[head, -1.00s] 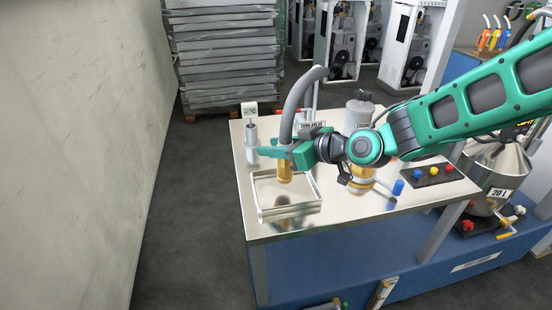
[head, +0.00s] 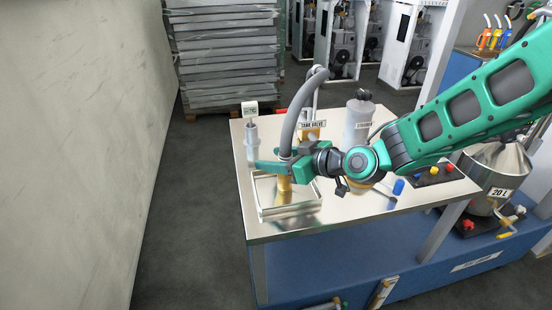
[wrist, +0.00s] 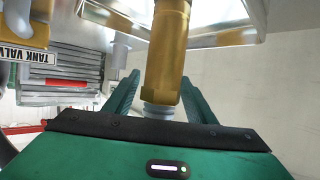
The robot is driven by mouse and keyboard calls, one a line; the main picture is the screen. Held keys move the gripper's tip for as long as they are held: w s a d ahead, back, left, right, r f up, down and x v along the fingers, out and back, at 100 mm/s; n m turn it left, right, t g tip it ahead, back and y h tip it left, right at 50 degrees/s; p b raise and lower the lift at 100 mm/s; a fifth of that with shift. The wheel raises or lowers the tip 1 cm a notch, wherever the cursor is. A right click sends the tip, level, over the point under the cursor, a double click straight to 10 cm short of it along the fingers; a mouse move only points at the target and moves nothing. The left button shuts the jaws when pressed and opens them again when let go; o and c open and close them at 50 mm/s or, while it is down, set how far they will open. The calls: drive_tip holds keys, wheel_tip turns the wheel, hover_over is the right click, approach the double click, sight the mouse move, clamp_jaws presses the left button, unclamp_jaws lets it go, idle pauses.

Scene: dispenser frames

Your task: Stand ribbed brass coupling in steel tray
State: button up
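The brass coupling (head: 285,184) is upright over the steel tray (head: 292,212), its lower end at or just above the tray floor; contact is hard to tell. In the wrist view the coupling (wrist: 168,50) runs between my two green fingers, its grey end close to the palm. My gripper (head: 272,164) reaches in from the right with its fingers around the coupling's upper part. In the wrist view my gripper (wrist: 160,80) appears shut on it. A grey hose (head: 291,120) arches down to the coupling's top. The tray rim (wrist: 240,38) shows in the wrist view.
A pale bottle-like part (head: 252,142) stands behind the tray at left. A tank valve sign (head: 312,125) and grey canister (head: 357,125) stand at the back. A blue cap (head: 398,187) and a knob panel (head: 436,173) lie right.

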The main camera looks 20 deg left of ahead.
drive_tip(key=shift+d+r, duration=0.15)
drive_tip(key=shift+r, duration=0.05)
drive_tip(key=v, duration=1.1)
drive_tip(key=shift+s+d, duration=0.15)
drive_tip(key=shift+d, duration=0.2)
